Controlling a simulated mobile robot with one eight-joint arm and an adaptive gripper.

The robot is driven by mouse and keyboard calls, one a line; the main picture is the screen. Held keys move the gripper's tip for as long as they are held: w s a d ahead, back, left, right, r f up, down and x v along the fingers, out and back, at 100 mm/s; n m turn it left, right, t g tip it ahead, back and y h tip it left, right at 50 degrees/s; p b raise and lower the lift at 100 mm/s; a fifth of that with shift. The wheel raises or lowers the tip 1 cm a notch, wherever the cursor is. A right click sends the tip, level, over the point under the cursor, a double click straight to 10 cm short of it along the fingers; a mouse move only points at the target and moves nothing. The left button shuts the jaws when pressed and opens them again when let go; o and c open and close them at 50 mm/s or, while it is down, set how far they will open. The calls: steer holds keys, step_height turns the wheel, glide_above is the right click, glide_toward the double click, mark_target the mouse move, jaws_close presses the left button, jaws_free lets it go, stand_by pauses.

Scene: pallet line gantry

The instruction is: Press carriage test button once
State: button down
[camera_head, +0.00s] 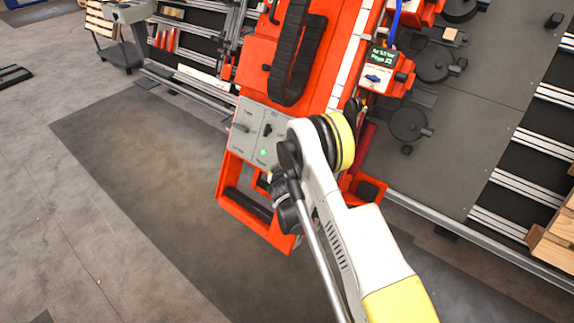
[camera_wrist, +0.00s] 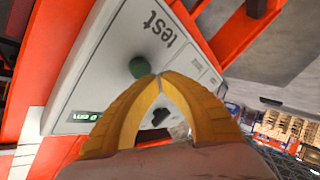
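In the wrist view, a round dark green button (camera_wrist: 138,67) sits on a light grey panel (camera_wrist: 112,50), beside the printed word "test". My gripper (camera_wrist: 160,77) has its two yellow fingers shut, with their tips together and nothing seen between them. The tips are just right of and below the button in the picture; I cannot tell whether they touch it. In the head view, my arm covers the gripper and I cannot make out the button.
The wrist-view panel also has a small lit green display (camera_wrist: 86,116) and a black part (camera_wrist: 160,117) partly behind the fingers. Open floor (camera_head: 130,150) lies left.

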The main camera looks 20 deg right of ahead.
steer(key=shift+s+a, duration=0.1)
steer(key=s+a+r, duration=0.2)
steer(key=a, duration=0.1)
steer(key=shift+s+a+r, duration=0.2)
steer(key=shift+s+a, duration=0.1)
stand_by(0.4)
steer(key=shift+r, duration=0.1)
stand_by(0.5)
steer(key=s+d+r+m+g, duration=0.15)
steer(key=s+r, duration=0.45)
steer(key=r, duration=0.6)
steer(key=s+d+r+m+g, duration=0.15)
steer(key=s+r, duration=0.35)
steer(key=r, duration=0.7)
steer(key=s+r+g+y, duration=0.1)
steer(key=s+r, duration=0.1)
steer(key=s, duration=1.3)
steer(key=s+r+m+g+y, duration=0.1)
steer(key=s+r, duration=0.1)
steer(key=s, duration=1.3)
steer(key=shift+s+a+r+y, duration=0.25)
steer(key=shift+a+r+y, duration=0.05)
steer(key=shift+a, duration=0.05)
